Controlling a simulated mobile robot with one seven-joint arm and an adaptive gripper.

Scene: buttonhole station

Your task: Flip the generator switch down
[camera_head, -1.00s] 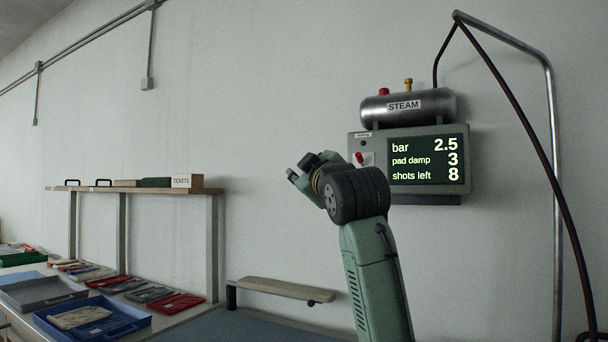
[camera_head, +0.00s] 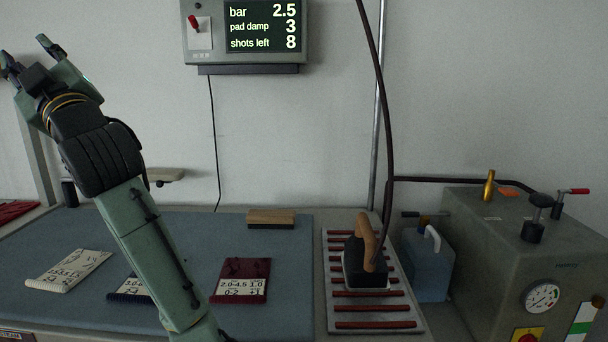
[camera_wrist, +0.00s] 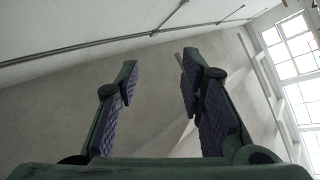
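A red-tipped toggle switch (camera_head: 193,23) sits on a pale plate at the left of the grey wall display box (camera_head: 204,57). Its red tip points up and slightly left. A grey machine (camera_head: 480,240) on the right bench has a round gauge (camera_head: 542,296), a red-tipped lever (camera_head: 573,191) and a red knob on yellow (camera_head: 527,337), cut by the lower edge. I cannot read which is labelled generator. My gripper (camera_head: 26,54) is raised at the upper left, well left of the display box. In the wrist view my gripper (camera_wrist: 158,78) is open and empty, facing bare wall.
An iron (camera_head: 364,262) stands on a slatted rest (camera_head: 375,324), with a dark hose hanging above it. A blue can (camera_head: 428,265) stands beside the machine. Cloth pieces and a wooden brush (camera_head: 272,219) lie on the blue mat (camera_head: 190,228).

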